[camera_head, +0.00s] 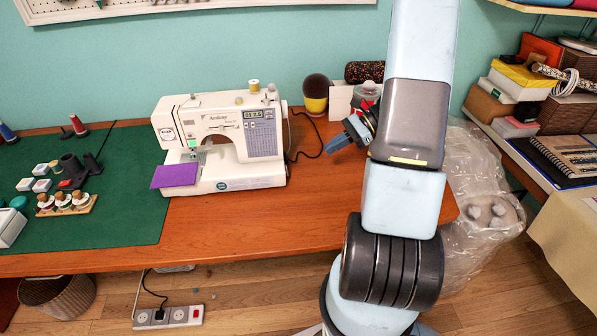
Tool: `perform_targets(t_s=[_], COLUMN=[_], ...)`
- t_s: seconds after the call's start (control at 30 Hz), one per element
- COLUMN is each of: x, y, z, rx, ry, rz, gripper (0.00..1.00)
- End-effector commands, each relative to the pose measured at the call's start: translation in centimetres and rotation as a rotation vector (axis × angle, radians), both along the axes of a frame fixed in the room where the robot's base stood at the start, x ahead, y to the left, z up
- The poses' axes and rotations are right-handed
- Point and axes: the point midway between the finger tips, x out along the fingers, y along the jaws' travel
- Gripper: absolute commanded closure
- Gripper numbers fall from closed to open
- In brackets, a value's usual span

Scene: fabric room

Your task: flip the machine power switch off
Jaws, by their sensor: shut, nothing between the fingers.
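The white sewing machine (225,183) stands on the wooden table, with a lit display (252,114) on its upper right front. A purple cloth (175,175) lies at its left end, at the needle area. I cannot make out the power switch; the machine's right end face is turned mostly away from view. My gripper (333,146) is to the right of the machine, above the table, its fingers pointing left and down toward that side. It is shut and empty, apart from the machine. My own arm hides part of the table behind it.
A black cord (303,157) runs from the machine's right side across the table. A yellow-and-black pot (316,97) stands behind my gripper. A green mat (130,215) with spools lies left. A power strip (168,317) is on the floor. The table's front right is clear.

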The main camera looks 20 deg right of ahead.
Motion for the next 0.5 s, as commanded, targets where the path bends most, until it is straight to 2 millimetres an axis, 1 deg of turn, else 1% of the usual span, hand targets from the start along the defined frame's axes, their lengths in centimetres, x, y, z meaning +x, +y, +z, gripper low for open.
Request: perform_targets(t_s=[0.03,0.2,0.33,0.5], x=[0.0,0.2,0.2,0.2], y=[-0.6,-1.9,-2.4,-2.7], z=[-1.1,-3.4,-4.4,-4.9], rx=[0.023,0.079,0.105,0.116], ry=[0.02,0.06,0.077,0.086], rz=[-0.031,-0.113,-0.15,-0.167], gripper=[1.0,1.0,1.0,1.0])
